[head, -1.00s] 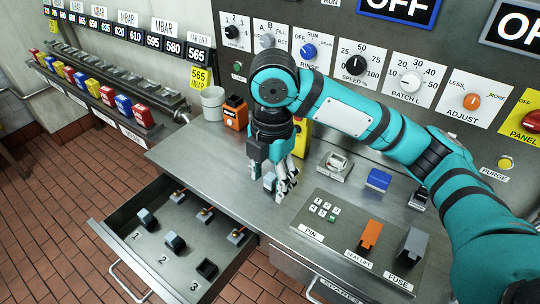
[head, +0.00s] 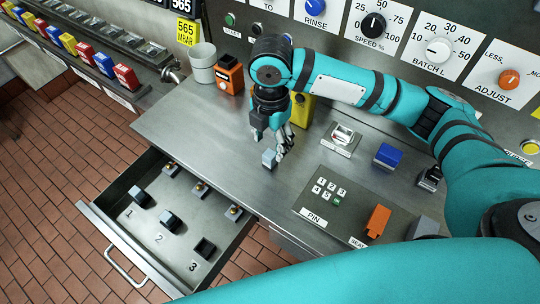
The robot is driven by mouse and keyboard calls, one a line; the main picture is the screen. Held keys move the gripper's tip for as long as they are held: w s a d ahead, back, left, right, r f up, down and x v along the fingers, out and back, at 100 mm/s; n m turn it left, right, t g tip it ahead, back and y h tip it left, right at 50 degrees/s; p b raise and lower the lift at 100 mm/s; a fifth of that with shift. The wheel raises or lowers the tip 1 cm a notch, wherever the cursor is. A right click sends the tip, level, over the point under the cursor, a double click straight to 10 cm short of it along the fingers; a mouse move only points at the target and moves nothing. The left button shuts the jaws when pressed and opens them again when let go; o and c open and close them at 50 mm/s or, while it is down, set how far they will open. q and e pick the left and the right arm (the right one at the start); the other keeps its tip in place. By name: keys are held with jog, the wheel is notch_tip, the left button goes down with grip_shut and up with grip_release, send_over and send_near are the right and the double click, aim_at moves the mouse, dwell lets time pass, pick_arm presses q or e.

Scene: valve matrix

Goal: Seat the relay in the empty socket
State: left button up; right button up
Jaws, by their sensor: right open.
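The relay, a small grey-blue block (head: 269,159), is on the steel counter just at the fingertips of my right gripper. My right gripper (head: 279,149) is open and points down, with its fingers close beside the block. Whether they touch it I cannot tell. The open drawer (head: 114,230) holds numbered places 1, 2 and 3. Dark blocks sit at place 1 (head: 141,197) and place 2 (head: 170,221). The socket at 3 (head: 203,249) looks black and hollow, with no block standing in it. My left gripper is out of view.
A grey cup (head: 202,63), an orange box (head: 229,75) and a yellow box (head: 301,108) stand behind the gripper. A white-topped device (head: 342,135), a blue block (head: 388,156) and a keypad panel (head: 327,196) are to the right. The counter left of the gripper is clear.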

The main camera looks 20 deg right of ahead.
aim_at(270, 153)
jog(key=shift+f, duration=0.6)
jog(key=shift+s+f, duration=0.1)
jog(key=shift+f, duration=0.3)
jog(key=f, duration=0.1)
jog(key=f+p, duration=0.1)
jog(key=f, duration=0.1)
jog(key=w+f, duration=0.1)
jog(key=f, duration=0.1)
jog(key=shift+s, duration=0.1)
jog(key=shift+c, duration=0.3)
grip_shut()
